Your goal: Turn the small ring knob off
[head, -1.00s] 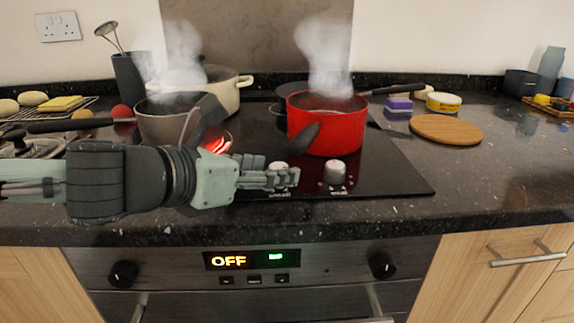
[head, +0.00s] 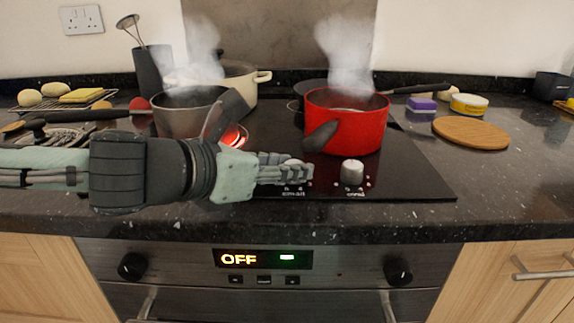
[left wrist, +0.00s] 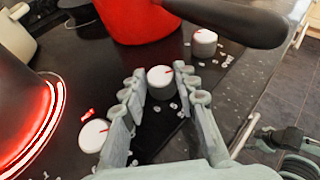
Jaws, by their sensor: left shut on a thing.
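Several white-topped knobs with red marks stand along the front of the black hob. In the left wrist view the middle knob (left wrist: 160,82) sits between the fingers of my left gripper (left wrist: 159,72), which is shut on it. Its red mark points to the upper right. Another knob (left wrist: 93,135) is left of the fingers, and one (left wrist: 204,43) is beyond them. In the head view my left gripper (head: 306,172) partly hides the held knob (head: 293,163); the right-hand knob (head: 352,170) stands clear. Printed labels are too small to read surely.
A steaming red pot (head: 358,130) stands close behind the knobs, its dark handle pointing forward. A steaming grey pan (head: 180,118) is by a glowing red ring (head: 237,136), behind my left arm. A wooden board (head: 470,132) lies right of the hob (head: 415,182).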

